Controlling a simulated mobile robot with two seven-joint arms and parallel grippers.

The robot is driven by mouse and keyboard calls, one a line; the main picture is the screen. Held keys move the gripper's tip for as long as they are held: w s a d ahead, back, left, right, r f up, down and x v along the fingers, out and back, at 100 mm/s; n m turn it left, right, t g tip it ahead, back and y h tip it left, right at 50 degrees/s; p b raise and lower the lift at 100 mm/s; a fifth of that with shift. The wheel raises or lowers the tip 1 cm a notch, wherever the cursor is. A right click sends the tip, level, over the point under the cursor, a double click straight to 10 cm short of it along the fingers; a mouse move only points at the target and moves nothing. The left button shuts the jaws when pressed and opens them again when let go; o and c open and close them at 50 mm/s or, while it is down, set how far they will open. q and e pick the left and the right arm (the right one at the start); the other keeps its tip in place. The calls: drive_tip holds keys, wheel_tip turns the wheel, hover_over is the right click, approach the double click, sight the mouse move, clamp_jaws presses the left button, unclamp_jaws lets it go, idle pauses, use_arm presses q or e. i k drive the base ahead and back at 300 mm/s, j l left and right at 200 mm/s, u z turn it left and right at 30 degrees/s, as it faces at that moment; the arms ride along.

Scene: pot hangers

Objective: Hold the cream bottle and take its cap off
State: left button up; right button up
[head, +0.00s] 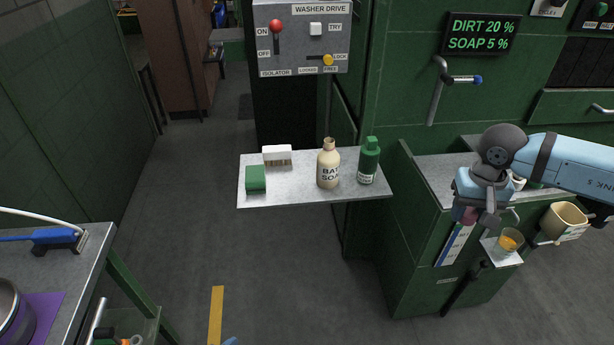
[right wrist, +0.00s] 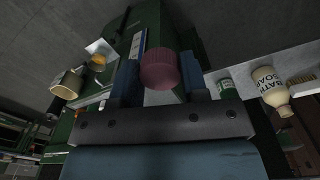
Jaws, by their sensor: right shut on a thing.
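The cream bottle (head: 328,171), lettered as bath soap, stands upright on the small grey shelf (head: 300,194). Its narrow neck is bare, with no cap on it. The bottle also shows at the right of the right wrist view (right wrist: 269,84). My right gripper (head: 465,213) is well to the right of the bottle, over the green machine side. It is shut on a ribbed maroon cap (right wrist: 160,70), which sits between its two fingers and is apart from the bottle. No left gripper can be made out, and nothing holds the bottle.
A green bottle (head: 369,161) stands close right of the cream one. A green sponge (head: 255,178) and a white brush (head: 277,155) lie at the shelf's left. A small ledge with an amber cup (head: 509,241) and a beige tub (head: 563,220) are near my right gripper.

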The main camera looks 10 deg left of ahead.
sight(328, 160)
drive_tip(key=i+u, duration=0.75)
drive_tip(key=u, duration=0.2)
drive_tip(key=l, duration=0.05)
